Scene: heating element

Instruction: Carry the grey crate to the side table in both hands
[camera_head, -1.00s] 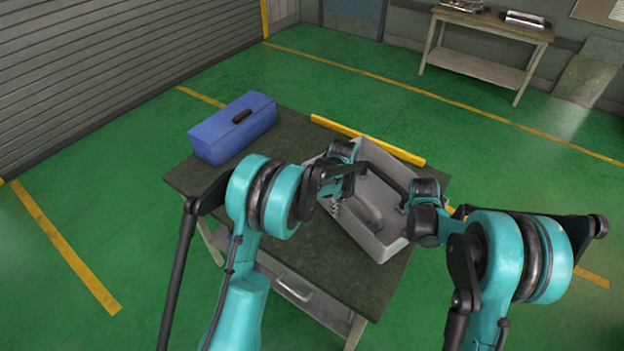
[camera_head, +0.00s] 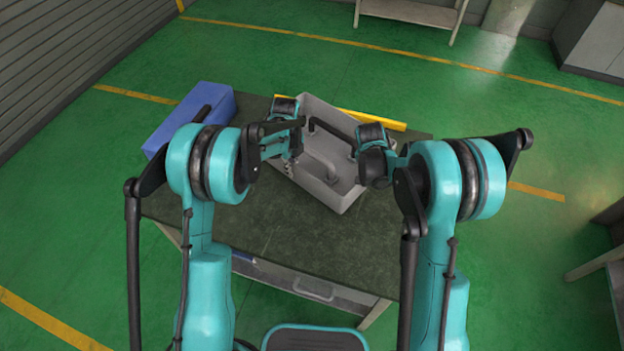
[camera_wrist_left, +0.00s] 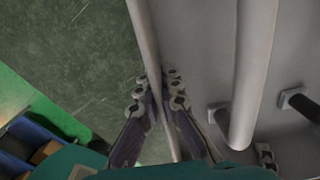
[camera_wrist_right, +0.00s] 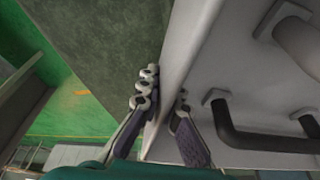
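The grey crate (camera_head: 345,205) is over the dark table top (camera_head: 330,245), between my two grippers. I cannot tell whether it touches the table. A grey bent pipe (camera_wrist_left: 250,75) and black handle-like parts (camera_wrist_right: 240,135) show inside it. My left gripper (camera_wrist_left: 158,88) has one finger on each side of a crate wall, closed against it; it also shows in the head view (camera_head: 290,145). My right gripper (camera_wrist_right: 165,88) likewise straddles the opposite wall, with both fingers close against it. A table at the back (camera_head: 410,12) shows only its lower part; its top is out of view.
A blue box (camera_head: 190,115) stands on the table's left end. A yellow strip (camera_head: 375,119) shows behind the crate. A grey cabinet (camera_head: 600,40) stands at the back right. Part of a shelf or bench (camera_head: 600,265) is at the right edge. Green floor behind the table is clear.

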